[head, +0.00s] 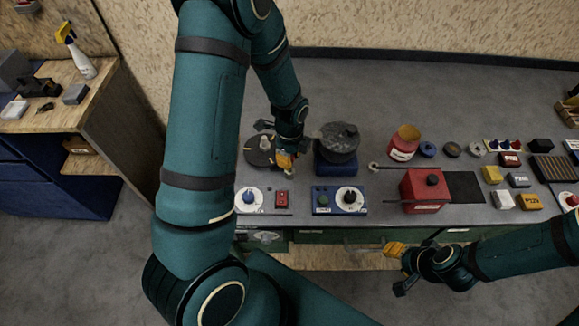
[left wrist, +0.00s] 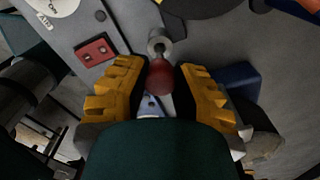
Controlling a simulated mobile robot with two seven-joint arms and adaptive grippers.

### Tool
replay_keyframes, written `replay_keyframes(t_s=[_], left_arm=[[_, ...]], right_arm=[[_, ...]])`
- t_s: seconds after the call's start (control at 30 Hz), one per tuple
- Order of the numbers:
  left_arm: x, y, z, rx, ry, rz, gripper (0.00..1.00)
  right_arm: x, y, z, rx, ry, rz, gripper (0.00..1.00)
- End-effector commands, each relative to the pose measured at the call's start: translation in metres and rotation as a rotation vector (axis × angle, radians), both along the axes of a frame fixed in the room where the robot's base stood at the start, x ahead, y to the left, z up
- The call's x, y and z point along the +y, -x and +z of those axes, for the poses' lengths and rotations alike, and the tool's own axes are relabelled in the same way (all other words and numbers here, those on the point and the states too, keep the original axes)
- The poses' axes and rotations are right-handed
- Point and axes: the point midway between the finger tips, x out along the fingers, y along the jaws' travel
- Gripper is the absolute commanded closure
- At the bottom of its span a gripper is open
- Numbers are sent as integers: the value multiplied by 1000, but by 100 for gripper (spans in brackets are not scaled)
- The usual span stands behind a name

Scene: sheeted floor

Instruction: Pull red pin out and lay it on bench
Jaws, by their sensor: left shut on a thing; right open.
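My left gripper (head: 286,162) is low over the bench (head: 420,80), between a dark disc and a blue-based unit. In the left wrist view its yellow fingers (left wrist: 160,92) stand on either side of the red pin (left wrist: 160,77), and the gripper is shut on it. The pin's rounded red end shows. A grey metal ring with a dark hole (left wrist: 158,43) is just beyond it; I cannot tell whether the pin is still in it. In the head view the pin is hidden by the gripper. My right gripper (head: 399,262) is open and empty in front of the bench edge.
A blue dial box (head: 325,211), a white dial panel with a red switch (head: 281,199), a dark round lump on a blue base (head: 335,165), a red box (head: 420,191) and a red can (head: 404,143) stand nearby. The back of the bench is clear.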

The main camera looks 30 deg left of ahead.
Motion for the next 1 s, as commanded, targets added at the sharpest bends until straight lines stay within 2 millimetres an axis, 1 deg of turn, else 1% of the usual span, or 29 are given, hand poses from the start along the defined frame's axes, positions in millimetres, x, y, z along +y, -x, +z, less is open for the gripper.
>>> replay_keyframes(t_s=[0.47,1.0], left_arm=[[0,0,4,0,0,0,100],[0,0,32,0,0,0,100]], right_arm=[[0,0,3,0,0,0,53],[0,0,23,0,0,0,53]])
